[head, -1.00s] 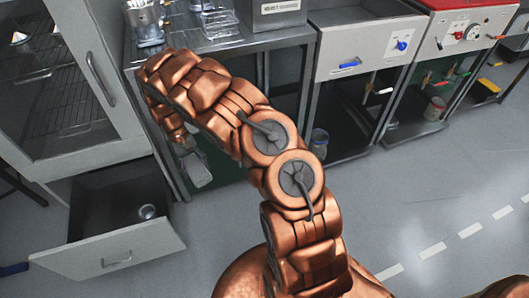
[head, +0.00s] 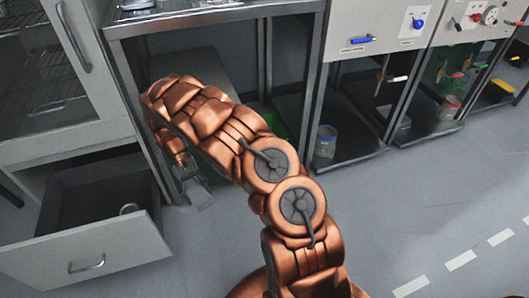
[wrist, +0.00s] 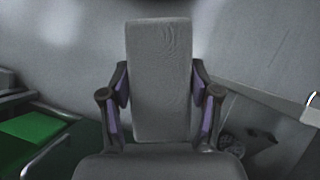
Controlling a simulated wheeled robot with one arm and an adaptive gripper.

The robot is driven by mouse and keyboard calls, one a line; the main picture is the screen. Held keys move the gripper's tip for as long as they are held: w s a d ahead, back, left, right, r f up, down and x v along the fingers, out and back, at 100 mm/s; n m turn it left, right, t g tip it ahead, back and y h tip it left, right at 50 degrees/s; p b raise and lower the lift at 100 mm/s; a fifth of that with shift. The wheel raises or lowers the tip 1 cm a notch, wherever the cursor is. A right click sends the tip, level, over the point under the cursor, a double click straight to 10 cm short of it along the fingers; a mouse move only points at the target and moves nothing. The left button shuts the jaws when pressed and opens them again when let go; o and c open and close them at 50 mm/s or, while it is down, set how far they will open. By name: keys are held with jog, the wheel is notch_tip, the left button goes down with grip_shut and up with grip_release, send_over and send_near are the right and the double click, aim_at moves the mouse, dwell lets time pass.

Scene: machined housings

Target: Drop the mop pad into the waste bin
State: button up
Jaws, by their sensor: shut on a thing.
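The mop pad (wrist: 160,80) is a grey flat slab, standing upright between the two dark, purple-padded fingers of my gripper (wrist: 160,110) in the wrist view. The fingers are shut on it from both sides. In the head view, my gripper (head: 184,172) hangs low beside the bench's left leg, partly hidden by my copper arm. The pad (head: 197,192) shows there as a small grey piece just below it. I cannot pick out a waste bin for certain; a green thing (head: 284,128) under the bench is mostly hidden behind my arm.
An open drawer (head: 80,254) with a small round metal object juts out at lower left, close to my gripper. The metal bench (head: 220,13) stands above and behind it. A jar (head: 325,141) sits on a low shelf to the right. The floor at right is clear.

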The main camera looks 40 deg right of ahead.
notch_tip(320, 180, down, 11)
jog(key=b, duration=0.9)
jog(key=shift+w+b, duration=0.15)
jog(key=shift+b, duration=0.2)
jog(key=shift+f, duration=0.1)
jog(key=shift+f, duration=0.1)
